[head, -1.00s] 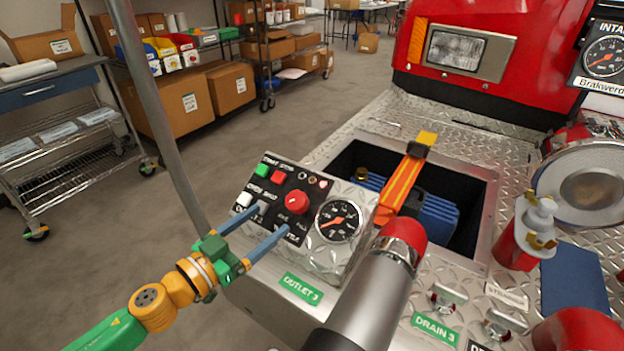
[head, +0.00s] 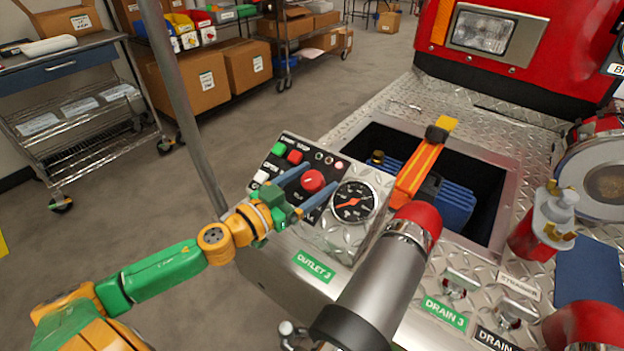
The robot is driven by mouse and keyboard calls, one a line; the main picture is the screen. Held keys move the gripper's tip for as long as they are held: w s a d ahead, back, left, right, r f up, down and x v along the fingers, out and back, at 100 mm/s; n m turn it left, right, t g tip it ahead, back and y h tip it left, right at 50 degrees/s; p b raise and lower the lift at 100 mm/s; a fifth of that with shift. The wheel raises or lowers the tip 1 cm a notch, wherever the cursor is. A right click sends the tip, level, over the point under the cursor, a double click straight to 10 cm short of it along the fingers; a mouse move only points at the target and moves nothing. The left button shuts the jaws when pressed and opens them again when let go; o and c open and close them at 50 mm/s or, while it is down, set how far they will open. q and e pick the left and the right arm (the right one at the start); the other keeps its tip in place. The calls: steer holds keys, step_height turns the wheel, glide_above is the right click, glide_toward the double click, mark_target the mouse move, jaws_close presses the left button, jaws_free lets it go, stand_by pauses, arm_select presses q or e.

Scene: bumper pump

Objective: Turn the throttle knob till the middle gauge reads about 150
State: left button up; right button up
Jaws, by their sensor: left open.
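The red knob (head: 313,181) sits on the black control panel of the bumper box, left of a round gauge (head: 352,202). The gauge has a black face and an orange-red needle; its numbers are too small to read surely. My left gripper (head: 317,179) is open, with its two blue fingers on either side of the knob, one above left and one below right. I cannot tell whether the fingers touch it. The lower finger hides part of the panel below the knob. My right gripper is not in view.
A green button (head: 279,149), a red button (head: 295,157) and a white button (head: 262,176) lie near the fingers. A metal pipe with a red end (head: 414,222) and an orange strap (head: 416,172) stand right of the panel. A grey pole (head: 181,100) rises left.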

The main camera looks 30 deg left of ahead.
arm_select(q)
steer(key=c, duration=0.4)
jaws_close()
steer(key=shift+m+h, duration=0.3)
steer(key=m+g+h, duration=0.1)
steer(key=m+h, duration=0.1)
steer(key=m, duration=0.1)
steer(key=m+g+h, duration=0.2)
steer(key=m, duration=0.1)
steer(key=shift+a+h, duration=0.15)
steer(key=shift+h, duration=0.15)
steer(key=m+g+h, duration=0.1)
steer(key=m+g, duration=0.2)
steer(key=m+g+h, duration=0.1)
steer(key=m+g, duration=0.2)
steer(key=shift+w+r+h, duration=0.1)
steer(key=shift+h, duration=0.3)
steer(key=shift+m+g+b, duration=0.55)
steer(key=shift+m+g, duration=0.55)
steer(key=shift+m, duration=0.1)
steer(key=shift+m+g+b, duration=0.7)
steer(key=shift+m+g, duration=0.6)
steer(key=shift+g, duration=0.1)
steer(key=shift+m+g, duration=0.3)
